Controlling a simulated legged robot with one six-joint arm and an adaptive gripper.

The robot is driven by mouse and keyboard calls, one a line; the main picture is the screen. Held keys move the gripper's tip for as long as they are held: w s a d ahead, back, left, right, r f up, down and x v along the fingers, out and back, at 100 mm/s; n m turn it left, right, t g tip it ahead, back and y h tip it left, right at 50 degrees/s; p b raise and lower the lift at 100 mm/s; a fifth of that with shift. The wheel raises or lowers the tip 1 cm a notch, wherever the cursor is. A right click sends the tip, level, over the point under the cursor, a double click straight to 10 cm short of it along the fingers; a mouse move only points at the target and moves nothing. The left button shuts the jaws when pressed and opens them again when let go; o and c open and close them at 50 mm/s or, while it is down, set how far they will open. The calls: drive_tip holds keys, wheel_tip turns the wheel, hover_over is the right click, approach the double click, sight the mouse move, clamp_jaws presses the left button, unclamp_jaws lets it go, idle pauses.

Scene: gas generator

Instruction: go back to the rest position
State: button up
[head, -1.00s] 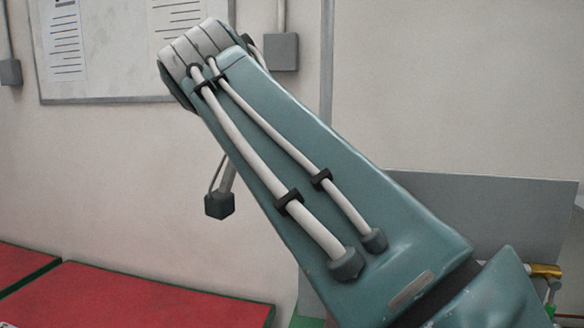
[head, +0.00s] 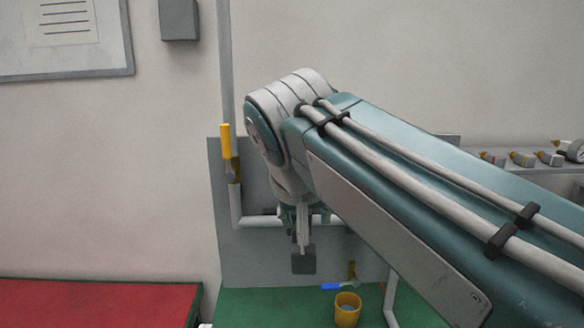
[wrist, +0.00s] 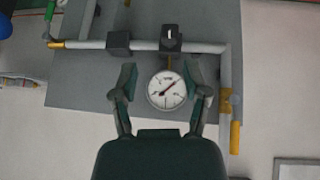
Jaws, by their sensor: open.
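My gripper (wrist: 160,67) is open in the wrist view, with its two dark green fingers spread. A round white gauge (wrist: 166,90) with a red needle shows between the fingers, with nothing seen gripped. How far the gauge is from the fingers I cannot tell. In the head view my arm reaches in from the right, bends at a pale joint and points down in front of a grey panel (head: 245,245). The fingers are not clear there.
A pipe (wrist: 80,44) with dark blocks crosses the panel. A yellow handle (head: 225,138) stands at the panel's left. A yellow cup (head: 347,310) stands on a green surface (head: 265,305). A red surface (head: 95,303) lies left. Gauge and fittings (head: 573,150) sit right.

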drive_tip(key=s+d+f, duration=0.7)
drive_tip(key=f, duration=0.3)
drive_tip(key=s+d+f+g+y, duration=0.1)
drive_tip(key=s+d+f, duration=0.5)
drive_tip(key=f, duration=0.5)
drive_tip(key=shift+s+d+f+m, duration=0.2)
drive_tip(key=shift+s+d+m, duration=0.1)
drive_tip(key=shift+s+d, duration=0.1)
